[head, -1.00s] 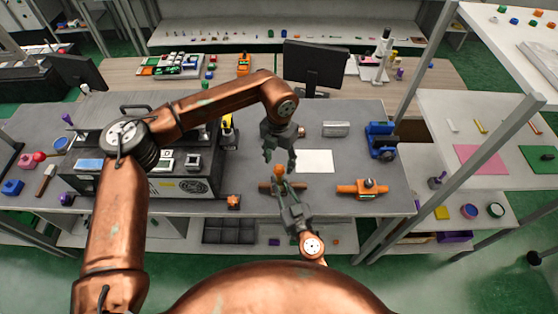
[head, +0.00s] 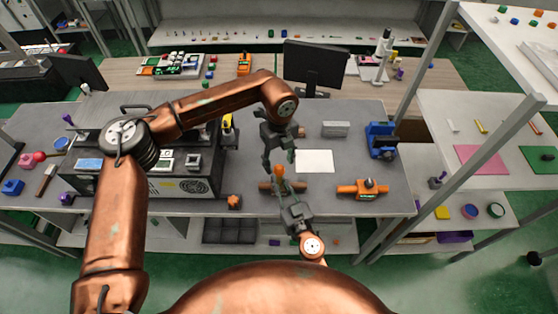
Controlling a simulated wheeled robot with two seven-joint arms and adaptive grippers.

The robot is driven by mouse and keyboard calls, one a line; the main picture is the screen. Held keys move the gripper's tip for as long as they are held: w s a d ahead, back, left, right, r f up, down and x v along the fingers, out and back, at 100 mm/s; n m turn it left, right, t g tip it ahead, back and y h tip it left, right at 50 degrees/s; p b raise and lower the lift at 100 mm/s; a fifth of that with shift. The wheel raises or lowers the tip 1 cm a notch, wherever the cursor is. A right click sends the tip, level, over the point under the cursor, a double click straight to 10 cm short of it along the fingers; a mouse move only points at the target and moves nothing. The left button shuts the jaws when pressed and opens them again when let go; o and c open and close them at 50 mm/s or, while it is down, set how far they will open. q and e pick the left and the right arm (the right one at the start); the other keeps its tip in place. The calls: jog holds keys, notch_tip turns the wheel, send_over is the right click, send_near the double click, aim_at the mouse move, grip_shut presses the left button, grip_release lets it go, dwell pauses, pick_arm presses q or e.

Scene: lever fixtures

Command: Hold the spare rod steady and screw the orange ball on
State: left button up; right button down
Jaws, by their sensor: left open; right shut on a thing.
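The orange ball (head: 279,170) is at the upper end of a thin upright piece, just above my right gripper. Whether it is screwed on or only rests there cannot be told. My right gripper (head: 281,189) reaches up from the front and is shut on the spare rod, which its fingers mostly hide. My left gripper (head: 279,160) hangs from above, open. Its fingers are spread around and just above the ball, and contact cannot be made out. A brown-orange lever fixture (head: 265,186) lies behind the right gripper.
Another orange fixture (head: 362,188) with a dark knob stands to the right. A blue device (head: 381,140) and white sheet (head: 315,161) are behind it. A grey machine (head: 184,187) and small orange piece (head: 234,202) stand left. Grey table is clear between.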

aim_at(279, 167)
pick_arm(q)
jog(key=shift+f, duration=0.15)
jog(key=shift+f, duration=1.35)
grip_shut()
jog(key=m, duration=0.5)
jog(key=shift+m, duration=0.4)
jog(key=m, duration=0.5)
jog(key=shift+m, duration=0.4)
jog(key=m, duration=0.5)
jog(key=shift+m, duration=0.3)
jog(key=m, duration=0.5)
jog(key=shift+m, duration=0.4)
